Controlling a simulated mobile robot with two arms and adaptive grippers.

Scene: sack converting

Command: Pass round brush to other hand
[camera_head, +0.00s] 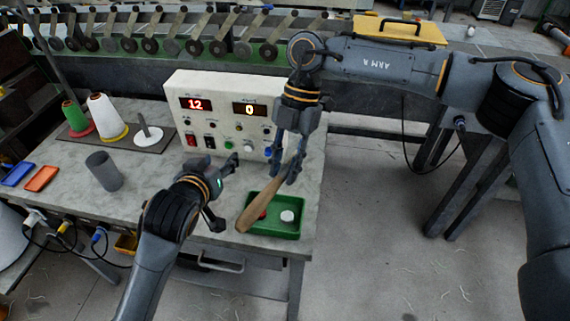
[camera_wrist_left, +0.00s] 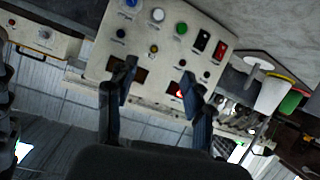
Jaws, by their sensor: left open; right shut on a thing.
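The round brush (camera_head: 259,208) shows as a long brown wooden piece slanting down and left from my right gripper. Its lower, wider end hangs in front of the green tray. My right gripper (camera_head: 288,168) points down and is shut on the brush's upper part; the fingers hide that part. My left gripper (camera_head: 225,190) is open and empty, to the left of the brush and apart from it. In the left wrist view its two fingers (camera_wrist_left: 158,90) stand apart with the control box behind them. I cannot make out the brush in that view.
The green tray (camera_head: 294,232) holds a white round item (camera_head: 287,216) and something red. A white control box (camera_head: 222,98) with displays stands behind. A grey cup (camera_head: 104,171) and thread cones (camera_head: 104,116) are at left. The table's front edge is close to the left gripper.

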